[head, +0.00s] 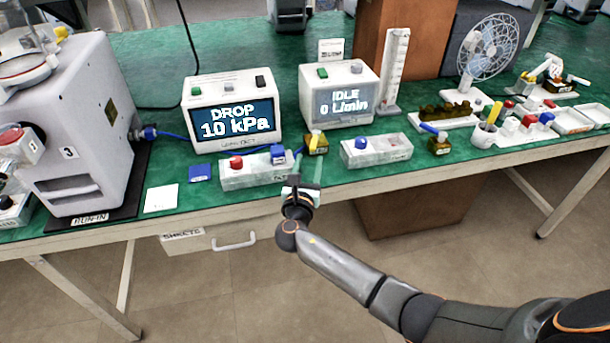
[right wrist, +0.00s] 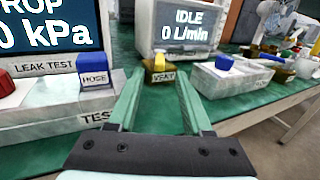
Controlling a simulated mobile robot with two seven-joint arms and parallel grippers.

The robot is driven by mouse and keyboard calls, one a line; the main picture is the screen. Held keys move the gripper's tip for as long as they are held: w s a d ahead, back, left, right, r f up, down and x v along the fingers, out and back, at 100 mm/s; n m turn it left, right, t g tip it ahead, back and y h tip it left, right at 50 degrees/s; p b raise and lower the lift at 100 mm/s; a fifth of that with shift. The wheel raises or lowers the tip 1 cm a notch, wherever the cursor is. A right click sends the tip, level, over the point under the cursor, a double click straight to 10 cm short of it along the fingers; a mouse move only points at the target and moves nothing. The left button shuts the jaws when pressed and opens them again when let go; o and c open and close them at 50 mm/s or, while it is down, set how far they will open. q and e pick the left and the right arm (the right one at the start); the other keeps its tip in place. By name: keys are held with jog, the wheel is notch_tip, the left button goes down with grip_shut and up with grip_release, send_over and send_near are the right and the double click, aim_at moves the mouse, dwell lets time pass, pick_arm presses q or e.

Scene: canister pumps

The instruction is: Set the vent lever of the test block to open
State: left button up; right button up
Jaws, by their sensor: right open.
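The test block (head: 254,177) is a pale block with a red knob (head: 236,162) and a blue piece marked HOSE (right wrist: 96,78). At its right end is a small brass block marked VENT (right wrist: 163,77) with a yellow vent lever (head: 314,138). The lever also shows in the right wrist view (right wrist: 159,62), standing up from the brass block; I cannot tell its exact setting. My right gripper (head: 306,168) is open and empty, just in front of the vent. In the right wrist view its fingers (right wrist: 158,88) lie either side of the vent's line, short of it. My left gripper is not in view.
Behind are a display reading DROP 10 kPa (head: 231,118) and one reading IDLE 0 L/min (head: 343,103). A second pale block with a blue knob (head: 361,143) stands to the right. A grey machine (head: 85,130) stands at left.

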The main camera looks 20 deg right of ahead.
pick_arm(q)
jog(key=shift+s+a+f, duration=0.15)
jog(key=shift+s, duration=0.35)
pick_arm(e)
jog(key=v, duration=0.6)
jog(key=shift+s, duration=0.2)
